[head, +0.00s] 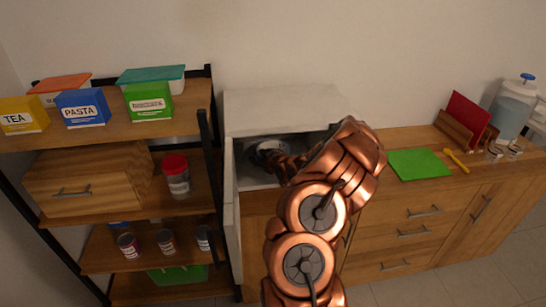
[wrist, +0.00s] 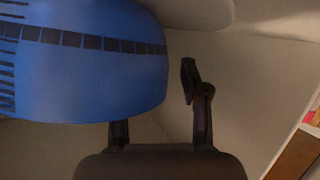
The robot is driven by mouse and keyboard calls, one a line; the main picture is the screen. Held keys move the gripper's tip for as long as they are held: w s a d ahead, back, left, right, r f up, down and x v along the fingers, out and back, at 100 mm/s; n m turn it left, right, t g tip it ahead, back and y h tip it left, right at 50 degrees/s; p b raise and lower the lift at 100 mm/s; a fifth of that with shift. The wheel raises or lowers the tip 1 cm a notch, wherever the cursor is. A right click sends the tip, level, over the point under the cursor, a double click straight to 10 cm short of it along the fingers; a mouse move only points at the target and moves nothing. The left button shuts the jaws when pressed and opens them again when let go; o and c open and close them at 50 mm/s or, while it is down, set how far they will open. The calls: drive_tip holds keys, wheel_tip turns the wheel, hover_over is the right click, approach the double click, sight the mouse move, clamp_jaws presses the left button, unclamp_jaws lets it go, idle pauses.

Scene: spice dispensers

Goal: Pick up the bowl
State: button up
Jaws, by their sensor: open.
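A blue bowl (wrist: 85,60) with a band of dark squares fills the upper left of the wrist view, very close to the camera. My gripper (wrist: 154,98) is open. Its right finger stands to the right of the bowl with a gap, and the tip of its left finger is hidden by the bowl. In the head view my gripper (head: 270,148) reaches inside an open white box-like appliance (head: 280,108). I cannot make out the bowl there, as my arm and the dark interior cover it.
The appliance's open door (head: 231,215) hangs at its left, and its walls are close around my gripper. A shelf (head: 190,120) with boxes and jars stands left. The wooden counter (head: 400,142) at right holds a green mat (head: 419,164), a yellow utensil (head: 456,161) and a water dispenser (head: 512,105).

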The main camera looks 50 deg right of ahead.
drive_tip(key=shift+c, duration=0.5)
clamp_jaws()
